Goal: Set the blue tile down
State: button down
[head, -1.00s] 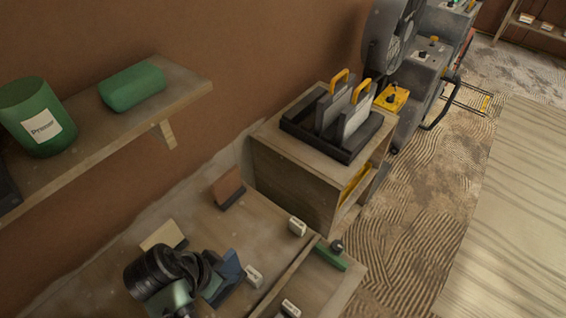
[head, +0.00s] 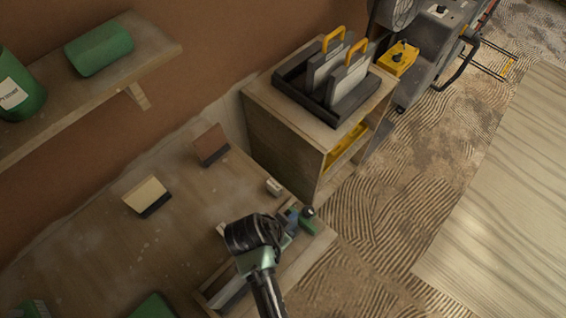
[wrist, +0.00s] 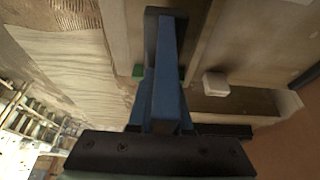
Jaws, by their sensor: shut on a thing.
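The blue tile (head: 292,216) shows only as a small patch in the head view, just past my gripper (head: 284,230). It is beside a green piece with a dark knob (head: 308,220) at the bench's right end. In the wrist view the blue tile (wrist: 166,80) is seen nearly edge-on, with my gripper (wrist: 165,115) shut on it. My gripper and wrist hide most of it in the head view. I cannot tell whether its lower edge touches the bench.
A cream tile (head: 147,194) and a brown tile (head: 210,144) stand on the bench (head: 110,255). A white block (head: 274,187) is near the bench's far edge. A cabinet (head: 285,145) carries a dark tray (head: 340,112) with yellow-handled trowels. A shelf (head: 85,105) juts from the wall.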

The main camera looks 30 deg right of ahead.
jog(key=shift+f, duration=1.95)
jog(key=shift+f, duration=0.15)
jog(key=c, duration=0.8)
grip_release()
jog(key=shift+c, duration=0.2)
